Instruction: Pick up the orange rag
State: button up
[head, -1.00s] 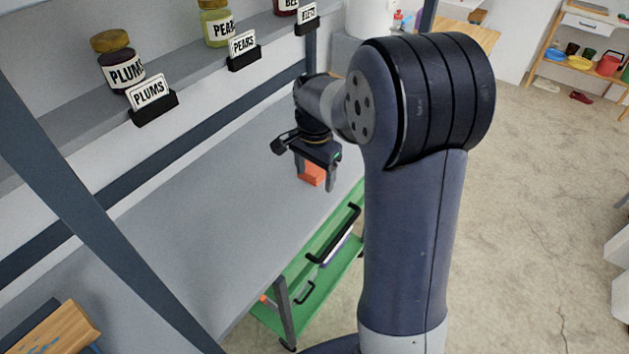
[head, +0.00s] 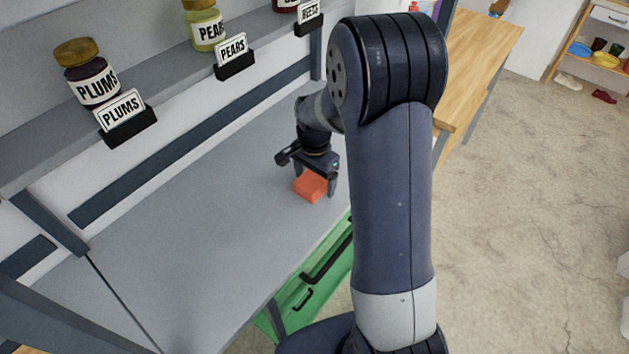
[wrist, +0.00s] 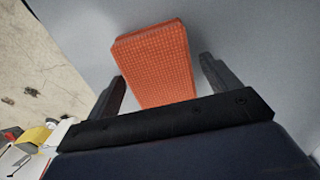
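The orange rag (head: 311,187) is a small folded block with a woven texture, lying on the grey bench top near its right edge. In the wrist view the orange rag (wrist: 158,62) shows large, its lower end between my two fingers. My gripper (head: 312,187) is low over the rag in the head view. In the wrist view my gripper (wrist: 165,85) is open, with a gap between each finger and the rag's sides. The lower end of the rag is partly hidden behind my gripper's body.
The grey bench (head: 190,235) is clear around the rag. A shelf above it holds a plums jar (head: 87,75), a pears jar (head: 207,28) and label stands. A green cart (head: 320,280) stands under the bench's right side. A wooden table (head: 475,55) is at the back.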

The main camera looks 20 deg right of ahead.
aim_at(314, 177)
jog(key=c, duration=0.9)
jog(key=shift+r, duration=0.15)
notch_tip(314, 177, up, 10)
jog(key=shift+f+b, duration=0.1)
jog(key=shift+b, duration=0.3)
